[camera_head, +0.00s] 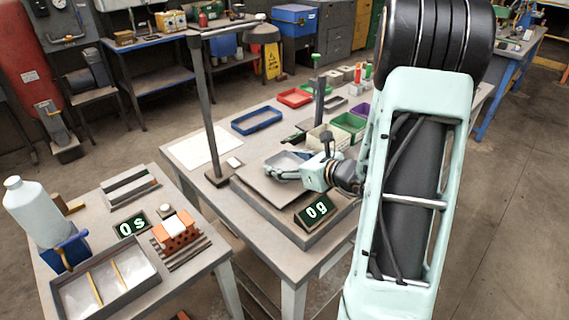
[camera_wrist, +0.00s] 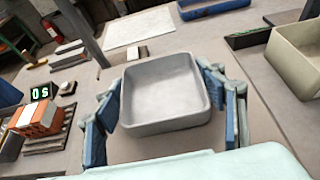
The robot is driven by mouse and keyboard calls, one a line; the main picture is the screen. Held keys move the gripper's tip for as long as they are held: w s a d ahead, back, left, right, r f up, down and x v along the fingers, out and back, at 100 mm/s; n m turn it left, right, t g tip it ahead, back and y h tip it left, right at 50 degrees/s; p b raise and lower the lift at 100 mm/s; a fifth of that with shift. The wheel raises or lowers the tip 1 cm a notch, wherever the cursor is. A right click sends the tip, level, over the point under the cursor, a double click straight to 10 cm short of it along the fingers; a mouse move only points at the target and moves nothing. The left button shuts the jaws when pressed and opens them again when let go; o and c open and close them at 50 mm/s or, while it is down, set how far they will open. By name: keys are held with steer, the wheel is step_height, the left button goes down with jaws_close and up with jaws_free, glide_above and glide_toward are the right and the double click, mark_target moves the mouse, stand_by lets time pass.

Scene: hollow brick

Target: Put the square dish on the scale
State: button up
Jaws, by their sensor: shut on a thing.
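The square dish (camera_wrist: 165,90) is a grey, empty, open dish with rounded corners. It lies between the blue-padded fingers of my gripper (camera_wrist: 162,100), which is shut on it. In the head view the dish (camera_head: 287,158) and my gripper (camera_head: 285,170) are over the plate of the scale (camera_head: 262,188). The scale is a broad low box with a grey plate, and its display (camera_head: 318,208) reads 0 g. The dish looks roughly level. The gap between its underside and the plate is hidden, so I cannot tell whether they touch.
A lamp post (camera_head: 205,110) stands close to the left of the scale. A white sheet (camera_head: 205,146), a blue tray (camera_head: 257,120) and a cream bin (camera_head: 328,138) lie behind. A side table holds a timer (camera_head: 131,225), bricks (camera_head: 175,232) and a bottle (camera_head: 32,208).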

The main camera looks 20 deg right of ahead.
steer(key=shift+f, duration=0.1)
steer(key=o, duration=1.2)
steer(key=shift+c, duration=0.2)
steer(key=shift+s+d+r, duration=0.1)
steer(key=shift+r, duration=0.15)
steer(key=v, duration=1.1)
steer(key=shift+s+d, duration=0.1)
steer(key=shift+s, duration=0.3)
